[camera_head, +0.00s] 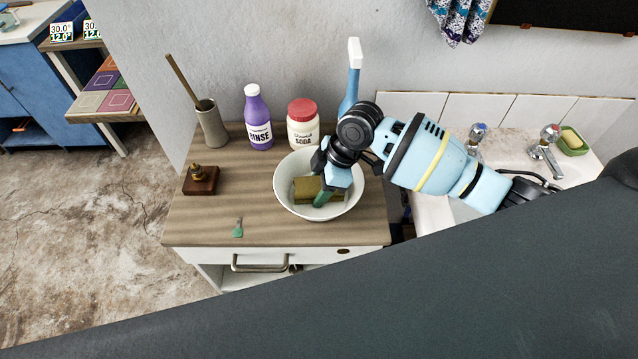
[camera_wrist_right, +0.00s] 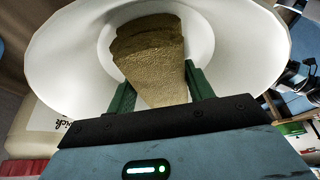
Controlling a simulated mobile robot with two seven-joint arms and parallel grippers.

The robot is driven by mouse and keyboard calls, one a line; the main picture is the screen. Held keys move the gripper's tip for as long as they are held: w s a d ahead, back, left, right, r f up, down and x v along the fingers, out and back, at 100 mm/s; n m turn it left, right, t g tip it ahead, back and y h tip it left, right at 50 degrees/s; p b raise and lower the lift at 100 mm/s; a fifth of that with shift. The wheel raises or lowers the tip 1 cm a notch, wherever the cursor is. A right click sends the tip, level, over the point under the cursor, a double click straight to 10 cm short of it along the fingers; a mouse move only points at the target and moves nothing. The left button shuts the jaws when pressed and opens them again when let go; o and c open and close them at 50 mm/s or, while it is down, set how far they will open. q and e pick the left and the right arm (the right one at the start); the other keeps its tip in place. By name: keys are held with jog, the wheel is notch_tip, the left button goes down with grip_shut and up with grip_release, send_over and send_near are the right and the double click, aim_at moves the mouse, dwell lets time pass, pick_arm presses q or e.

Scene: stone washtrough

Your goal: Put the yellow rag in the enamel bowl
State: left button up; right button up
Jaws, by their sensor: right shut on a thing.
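The yellow rag (camera_head: 306,189) is a folded, dull mustard-coloured cloth inside the white enamel bowl (camera_head: 284,203), which stands on the wooden top of the cabinet. My right gripper (camera_head: 323,197) reaches down into the bowl and is shut on the rag. In the right wrist view the rag (camera_wrist_right: 150,55) sits between the green fingers (camera_wrist_right: 160,88), with the bowl's white wall (camera_wrist_right: 240,40) all around. I cannot tell whether the rag touches the bowl's bottom. My left gripper is not in view.
A purple rinse bottle (camera_head: 257,118) and a red-lidded soda jar (camera_head: 302,125) stand behind the bowl. A grey holder (camera_head: 211,125), a brass-topped block (camera_head: 201,180) and a small green-ended tool (camera_head: 238,229) are at left. The sink is at right.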

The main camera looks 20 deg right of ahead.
jog(key=shift+f, duration=0.1)
jog(key=o, duration=1.1)
jog(key=shift+c, duration=0.2)
jog(key=shift+r, duration=0.25)
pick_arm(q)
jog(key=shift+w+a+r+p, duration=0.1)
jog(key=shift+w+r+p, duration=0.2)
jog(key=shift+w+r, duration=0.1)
pick_arm(e)
jog(key=v, duration=1.1)
jog(key=shift+d+r, duration=0.2)
jog(key=shift+r, duration=0.15)
